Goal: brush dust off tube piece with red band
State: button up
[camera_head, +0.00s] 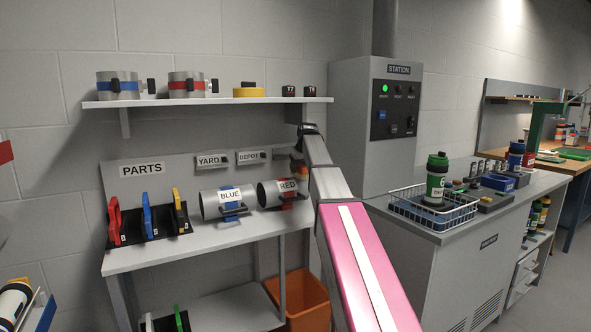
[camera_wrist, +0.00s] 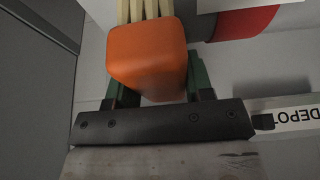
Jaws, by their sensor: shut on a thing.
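My gripper (camera_wrist: 150,85) is shut on a brush with an orange block handle (camera_wrist: 148,55) and cream bristles (camera_wrist: 145,10). The bristles point to the top of the wrist view. A grey tube piece with a red band (camera_head: 284,194), labelled RED, lies on the bench. Its red band (camera_wrist: 245,22) shows at the upper right of the wrist view, beside the bristles. I cannot tell whether the bristles touch it. In the head view my gripper is just above and behind the tube's right end, partly hidden by my arm. No dust can be made out.
A tube piece labelled BLUE (camera_head: 224,203) lies left of the red one. A black rack (camera_head: 150,231) with coloured parts stands further left. A shelf (camera_head: 205,101) with banded cylinders hangs above. The grey station cabinet (camera_head: 366,115) and a wire basket (camera_head: 435,213) are to the right.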

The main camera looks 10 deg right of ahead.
jog(key=shift+d+f, duration=0.1)
jog(key=shift+d, duration=0.05)
jog(key=shift+s+a, duration=0.3)
jog(key=shift+a, duration=0.65)
jog(key=shift+s+a, duration=0.3)
jog(key=shift+a, duration=0.65)
jog(key=shift+s+a, duration=0.3)
jog(key=shift+a, duration=0.65)
jog(key=shift+r, duration=0.25)
jog(key=shift+r, duration=2.9)
